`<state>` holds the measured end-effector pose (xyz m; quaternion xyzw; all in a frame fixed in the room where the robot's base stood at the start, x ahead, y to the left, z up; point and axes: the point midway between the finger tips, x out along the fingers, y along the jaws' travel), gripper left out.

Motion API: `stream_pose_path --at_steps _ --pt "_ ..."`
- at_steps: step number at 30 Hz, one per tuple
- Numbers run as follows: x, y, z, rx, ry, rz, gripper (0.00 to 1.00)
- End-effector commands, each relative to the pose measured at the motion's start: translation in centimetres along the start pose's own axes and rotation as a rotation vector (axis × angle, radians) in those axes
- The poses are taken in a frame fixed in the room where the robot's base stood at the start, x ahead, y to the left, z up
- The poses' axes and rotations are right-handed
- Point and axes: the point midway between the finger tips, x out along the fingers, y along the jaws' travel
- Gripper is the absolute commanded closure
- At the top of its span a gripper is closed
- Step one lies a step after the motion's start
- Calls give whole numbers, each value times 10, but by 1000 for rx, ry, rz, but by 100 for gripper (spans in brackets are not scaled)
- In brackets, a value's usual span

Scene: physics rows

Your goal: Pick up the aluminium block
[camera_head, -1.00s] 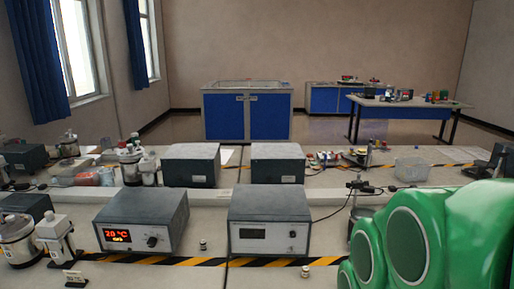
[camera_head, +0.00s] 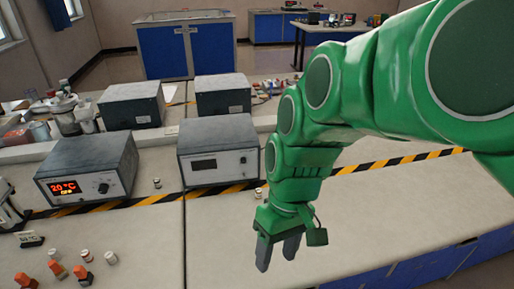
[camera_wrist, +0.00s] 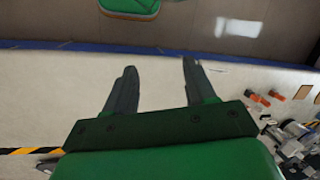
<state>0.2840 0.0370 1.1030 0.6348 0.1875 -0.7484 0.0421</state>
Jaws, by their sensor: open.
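My gripper (camera_head: 277,262) hangs over the light bench top in the head view, fingers pointing down. In the wrist view its two fingers (camera_wrist: 160,66) are apart with nothing between them. Several small pieces stand at the lower left of the head view: an orange one (camera_head: 82,273), another orange one (camera_head: 58,271), and a pale metallic one (camera_head: 111,257). Orange pieces also show at the right of the wrist view (camera_wrist: 276,95). I cannot tell which piece, if any, is the aluminium block. My gripper is well right of these pieces.
A box with a red display (camera_head: 87,168) and a second grey instrument (camera_head: 218,151) stand behind a black-and-yellow strip (camera_head: 405,159). Small metallic pieces stand beside them (camera_head: 157,183) and near my arm (camera_head: 258,193). The bench front right is clear.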

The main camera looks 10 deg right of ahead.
Motion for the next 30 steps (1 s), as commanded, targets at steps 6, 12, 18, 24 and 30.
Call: stream_pose_path --at_steps 6,12,18,24,30 --pt "-8 -2 -47 -192 32 -125 45" --pt "-15 3 -89 -352 94 -232 45" --pt "-21 16 -129 -493 180 -329 45" --pt "-24 38 -168 -613 288 -410 45" --pt "-22 71 -203 -710 412 -466 45"
